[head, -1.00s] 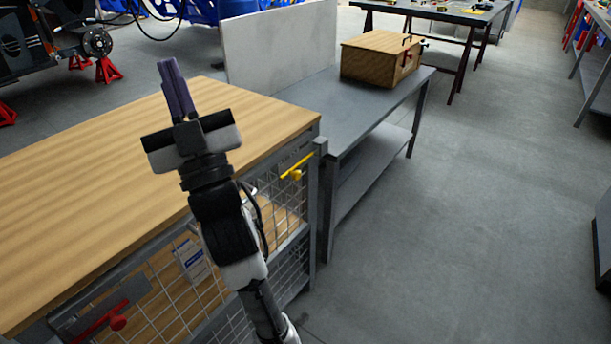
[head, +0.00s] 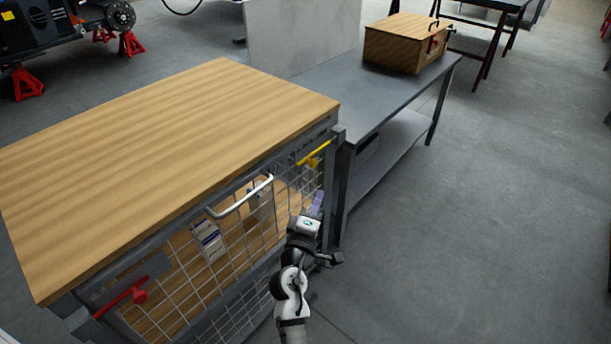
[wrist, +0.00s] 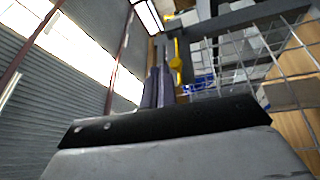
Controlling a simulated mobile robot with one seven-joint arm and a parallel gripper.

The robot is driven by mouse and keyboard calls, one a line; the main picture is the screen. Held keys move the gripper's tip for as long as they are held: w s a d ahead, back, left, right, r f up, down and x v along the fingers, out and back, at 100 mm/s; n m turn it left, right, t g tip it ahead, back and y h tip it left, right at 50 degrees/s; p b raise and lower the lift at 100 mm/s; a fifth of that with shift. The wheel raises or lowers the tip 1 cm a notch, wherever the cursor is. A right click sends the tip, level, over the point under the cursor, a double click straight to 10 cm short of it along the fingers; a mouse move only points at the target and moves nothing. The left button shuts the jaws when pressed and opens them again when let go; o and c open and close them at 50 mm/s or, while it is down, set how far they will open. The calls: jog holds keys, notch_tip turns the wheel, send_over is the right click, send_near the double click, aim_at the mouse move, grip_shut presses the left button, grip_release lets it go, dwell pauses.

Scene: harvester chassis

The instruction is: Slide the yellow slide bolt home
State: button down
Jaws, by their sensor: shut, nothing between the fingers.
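The yellow slide bolt (head: 316,151) sits at the upper right corner of the mesh door, under the wooden top, with its knob facing out. Its right end lies close to the grey corner post (head: 338,170); I cannot tell whether it enters the post. In the wrist view the bolt (wrist: 176,62) shows just beyond and right of my fingertips. My gripper (head: 317,198) is shut and empty, its purple fingers pointing up, below the bolt and in front of the mesh. The fingers also show in the wrist view (wrist: 159,82), apart from the bolt as far as I can see.
A white door handle (head: 240,197) projects from the mesh door (head: 230,265), left of my gripper. A red bolt (head: 125,299) sits at the lower left. Boxes stand behind the mesh.

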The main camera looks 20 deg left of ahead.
jog(key=s+a+f+n+y, duration=0.3)
jog(key=s+a+n, duration=0.1)
jog(key=a+n, duration=0.1)
jog(key=shift+s+a+f+n+g, duration=0.3)
jog(key=shift+a+f+n, duration=0.1)
jog(key=shift+a, duration=0.1)
jog(key=shift+r, duration=0.1)
jog(key=d+p+x, duration=0.1)
jog(key=p+x, duration=0.1)
jog(key=x, duration=0.4)
jog(key=d+p+x, duration=0.1)
jog(key=p+x, duration=0.2)
jog(key=x, duration=0.4)
jog(key=shift+w+d+r, duration=0.2)
jog(key=shift+d+r, duration=0.05)
jog(key=shift+r, duration=0.15)
